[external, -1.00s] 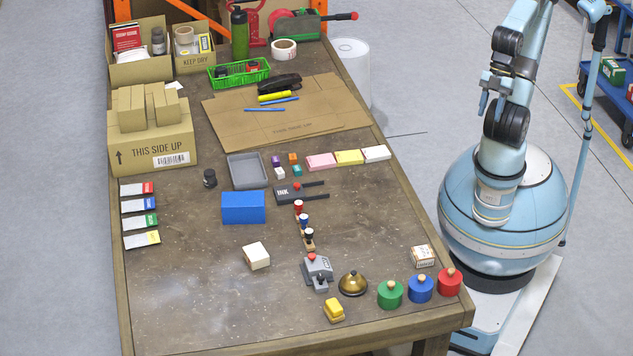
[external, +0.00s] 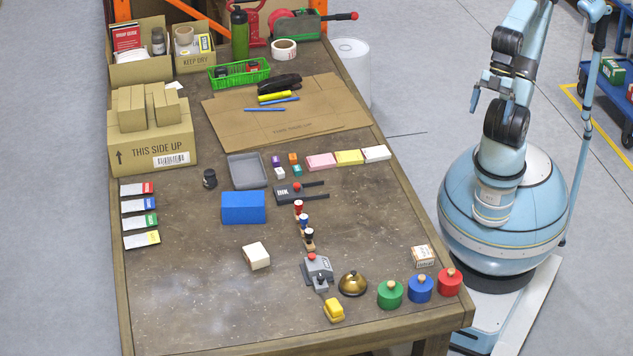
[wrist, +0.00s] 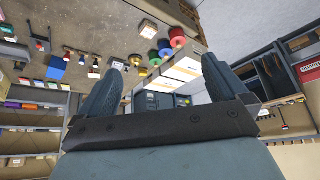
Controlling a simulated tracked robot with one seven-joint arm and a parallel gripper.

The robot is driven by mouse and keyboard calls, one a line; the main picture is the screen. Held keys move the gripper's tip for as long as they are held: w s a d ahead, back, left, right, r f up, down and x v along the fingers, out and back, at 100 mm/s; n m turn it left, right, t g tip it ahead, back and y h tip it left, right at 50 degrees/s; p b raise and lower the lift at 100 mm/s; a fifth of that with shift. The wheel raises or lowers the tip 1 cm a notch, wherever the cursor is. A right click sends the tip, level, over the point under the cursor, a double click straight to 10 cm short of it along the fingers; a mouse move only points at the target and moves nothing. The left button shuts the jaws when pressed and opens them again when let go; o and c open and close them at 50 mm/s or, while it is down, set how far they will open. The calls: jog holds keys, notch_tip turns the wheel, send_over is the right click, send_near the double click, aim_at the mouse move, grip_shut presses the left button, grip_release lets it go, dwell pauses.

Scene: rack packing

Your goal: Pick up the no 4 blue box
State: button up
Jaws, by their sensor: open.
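A plain blue box (external: 244,208) sits on the brown worktable, left of the black ink pad (external: 288,195). It also shows small at the upper left of the wrist view (wrist: 57,67). No number is readable on it. My gripper (external: 477,98) is in the air to the right of the table, well away from the box. In the wrist view my gripper (wrist: 160,85) has its two fingers spread with nothing between them.
A grey tray (external: 247,171) lies just behind the blue box and a white box (external: 256,255) in front. Stamps (external: 304,222), a grey device (external: 317,272), a brass bell (external: 352,283) and red, blue and green knobbed pieces (external: 420,289) stand to the right. The left front table is clear.

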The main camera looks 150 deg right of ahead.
jog(key=w+d+f+n, duration=0.35)
jog(key=w+d, duration=0.45)
jog(key=w, duration=0.6)
jog(key=n+t+h, duration=0.2)
jog(key=n+h, duration=0.9)
jog(key=n, duration=1.1)
send_near(254, 198)
jog(key=shift+m, duration=0.25)
jog(key=x, duration=0.6)
jog(key=shift+s+d, duration=0.1)
jog(key=shift+w+x, duration=0.2)
jog(key=shift+x, duration=2.85)
